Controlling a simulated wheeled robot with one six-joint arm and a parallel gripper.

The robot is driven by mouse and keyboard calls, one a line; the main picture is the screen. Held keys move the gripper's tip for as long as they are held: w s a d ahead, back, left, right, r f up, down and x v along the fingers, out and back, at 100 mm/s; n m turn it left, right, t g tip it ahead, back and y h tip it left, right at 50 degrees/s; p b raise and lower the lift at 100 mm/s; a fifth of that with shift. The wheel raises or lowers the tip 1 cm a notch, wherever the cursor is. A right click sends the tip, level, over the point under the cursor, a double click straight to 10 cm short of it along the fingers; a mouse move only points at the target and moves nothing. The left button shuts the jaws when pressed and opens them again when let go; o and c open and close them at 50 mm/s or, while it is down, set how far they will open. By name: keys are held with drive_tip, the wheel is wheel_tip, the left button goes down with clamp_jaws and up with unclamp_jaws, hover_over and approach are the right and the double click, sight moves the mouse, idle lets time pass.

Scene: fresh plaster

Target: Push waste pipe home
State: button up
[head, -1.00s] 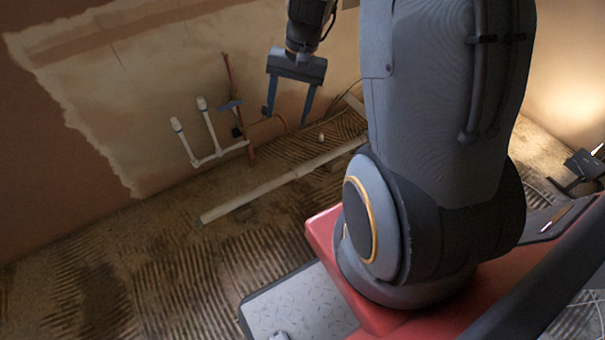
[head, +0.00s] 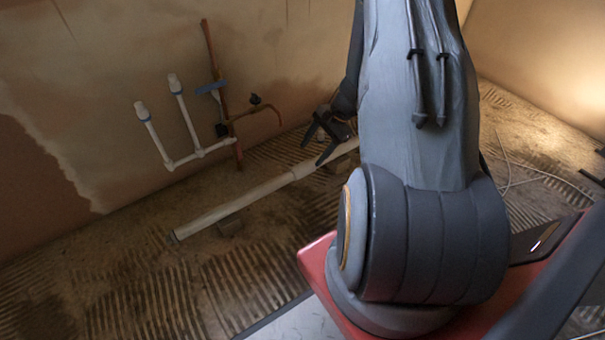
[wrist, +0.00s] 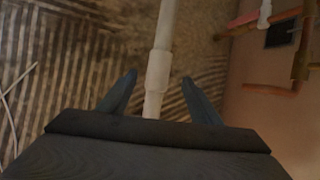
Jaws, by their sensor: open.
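The waste pipe (head: 235,205) is a long pale pipe lying along the floor near the wall, with a wider collar (head: 303,168) partway along. My gripper (head: 313,154) is open near the collar, fingers pointing down and left. In the wrist view my gripper (wrist: 160,77) has its two fingers apart, with the collar (wrist: 158,70) appearing between them. The thinner pipe (wrist: 168,22) runs away toward the top. I see no contact, and cannot tell how high the fingers are above the pipe. My arm hides the pipe's far right end.
A small block (head: 230,226) lies by the pipe. White upright pipes (head: 186,120) and copper pipes (head: 214,60) with a blue-handled fitting (head: 211,87) stand at the wall. A thin cable (head: 520,170) lies on the floor at right. The ridged floor at front left is clear.

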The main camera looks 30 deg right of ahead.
sight(306, 165)
drive_tip(key=shift+w+d+f+b, duration=0.1)
drive_tip(key=shift+d+f+b, duration=0.05)
drive_tip(key=shift+f, duration=0.4)
drive_tip(key=shift+w+d+f+b, duration=0.1)
drive_tip(key=shift+d+f+b, duration=0.05)
drive_tip(key=shift+f, duration=0.4)
drive_tip(key=b+x, duration=0.3)
drive_tip(key=x, duration=0.4)
drive_tip(key=shift+w+a+f+b, duration=0.1)
drive_tip(key=shift+f+b, duration=0.05)
drive_tip(key=shift+b, duration=0.2)
clamp_jaws()
